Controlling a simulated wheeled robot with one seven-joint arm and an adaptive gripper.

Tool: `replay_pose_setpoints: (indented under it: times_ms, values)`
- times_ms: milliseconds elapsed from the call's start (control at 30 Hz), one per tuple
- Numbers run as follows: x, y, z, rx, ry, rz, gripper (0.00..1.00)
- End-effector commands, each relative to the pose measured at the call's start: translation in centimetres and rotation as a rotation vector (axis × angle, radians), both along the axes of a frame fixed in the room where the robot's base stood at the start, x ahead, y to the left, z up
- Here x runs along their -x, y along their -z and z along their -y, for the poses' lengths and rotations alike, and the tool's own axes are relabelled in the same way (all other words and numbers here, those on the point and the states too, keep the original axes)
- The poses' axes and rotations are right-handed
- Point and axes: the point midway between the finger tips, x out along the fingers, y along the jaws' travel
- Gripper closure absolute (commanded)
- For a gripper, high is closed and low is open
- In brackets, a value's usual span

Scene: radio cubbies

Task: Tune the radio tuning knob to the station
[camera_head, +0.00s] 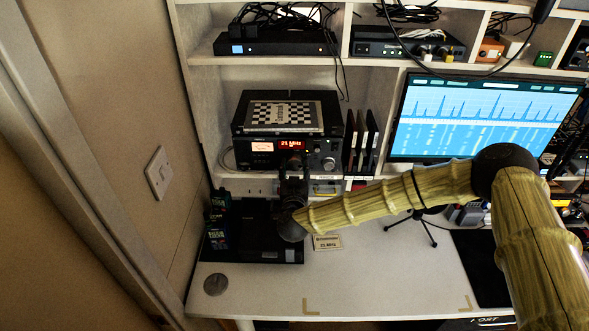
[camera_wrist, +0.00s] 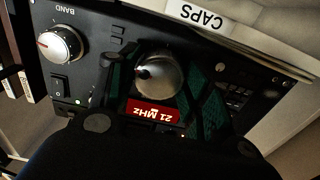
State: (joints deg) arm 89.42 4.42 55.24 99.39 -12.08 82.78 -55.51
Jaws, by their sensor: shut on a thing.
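The black radio (camera_head: 262,157) sits on a shelf of the cubby unit, its red display (camera_head: 291,144) lit and reading 21 MHz. In the wrist view, which is upside down, the same display (camera_wrist: 152,112) also reads 21 MHz. The silver tuning knob (camera_wrist: 160,78) has a dark dimple on its face. My gripper (camera_wrist: 157,68) is shut on this knob, its green-patterned fingers on either side. In the head view my gripper (camera_head: 294,168) reaches the radio front and hides most of the knob. A card (camera_head: 327,242) on the desk reads 21 MHz.
A silver BAND knob (camera_wrist: 60,44) and a rocker switch (camera_wrist: 59,84) are beside the tuning knob. A black case (camera_head: 262,247) lies below my gripper. The front desk (camera_head: 370,285) is clear.

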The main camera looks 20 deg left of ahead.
Motion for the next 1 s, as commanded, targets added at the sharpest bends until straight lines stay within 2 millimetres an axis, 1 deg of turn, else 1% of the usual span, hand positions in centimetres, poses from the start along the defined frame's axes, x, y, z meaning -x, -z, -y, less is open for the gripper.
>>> replay_pose_setpoints:
  times_ms: [167,633,800,1000]
  values:
    - [-0.04,0.17,0.00,-0.045,0.000,-0.012,0.75]
    - [-0.10,0.10,0.00,-0.358,0.002,-0.100,0.75]
    - [-0.10,-0.06,0.01,-0.395,0.003,-0.112,0.75]
    - [-0.11,-0.11,0.02,-0.397,0.003,-0.112,0.75]
